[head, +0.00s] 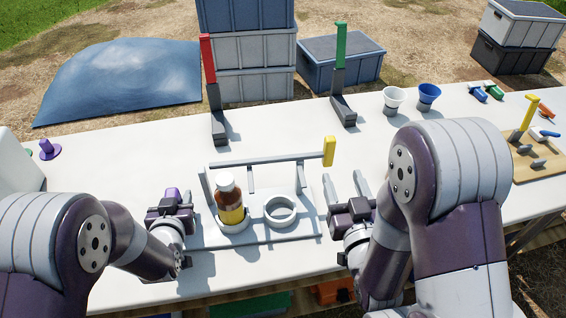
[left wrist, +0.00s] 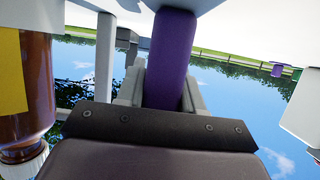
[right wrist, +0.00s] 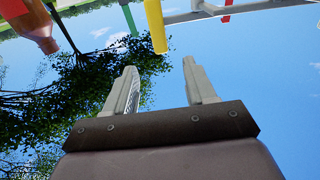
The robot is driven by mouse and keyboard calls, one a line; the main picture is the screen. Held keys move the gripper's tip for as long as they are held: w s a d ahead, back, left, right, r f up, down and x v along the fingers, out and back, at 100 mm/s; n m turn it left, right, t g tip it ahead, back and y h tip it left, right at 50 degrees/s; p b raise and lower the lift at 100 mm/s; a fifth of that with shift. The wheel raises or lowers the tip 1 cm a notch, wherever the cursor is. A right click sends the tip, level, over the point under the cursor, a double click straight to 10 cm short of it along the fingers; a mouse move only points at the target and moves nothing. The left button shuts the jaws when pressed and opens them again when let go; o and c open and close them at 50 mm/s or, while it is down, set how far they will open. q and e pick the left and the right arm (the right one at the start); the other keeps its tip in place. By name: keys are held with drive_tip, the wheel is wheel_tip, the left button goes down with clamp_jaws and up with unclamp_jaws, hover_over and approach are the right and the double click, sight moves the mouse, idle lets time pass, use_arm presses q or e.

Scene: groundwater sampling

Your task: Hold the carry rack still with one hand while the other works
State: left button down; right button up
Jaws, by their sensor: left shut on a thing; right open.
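The grey carry rack (head: 270,234) stands on the white table. A brown bottle (head: 229,203) with a white cap and yellow label sits upright in its left ring; the right ring (head: 280,211) is empty. A bar with a yellow end piece (head: 329,151) runs along its back. My left gripper (head: 186,194) is at the rack's left end, shut on a purple post (left wrist: 171,60) seen between its fingers in the left wrist view. How the post joins the rack is hard to see. My right gripper (head: 346,185) is open and empty, just right of the rack.
Red-handled (head: 212,90) and green-handled (head: 340,80) tools stand behind the rack. White (head: 393,99) and blue (head: 428,97) cups stand at the back right. A wooden board (head: 540,160) lies far right. A purple piece (head: 48,150) sits far left. Table between is clear.

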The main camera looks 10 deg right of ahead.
sight(331, 149)
drive_tip(key=w, duration=0.9)
drive_tip(key=shift+w+d+f, duration=0.15)
drive_tip(key=shift+w+d, duration=0.2)
drive_tip(key=shift+w, duration=0.05)
drive_tip(key=shift+c, duration=0.3)
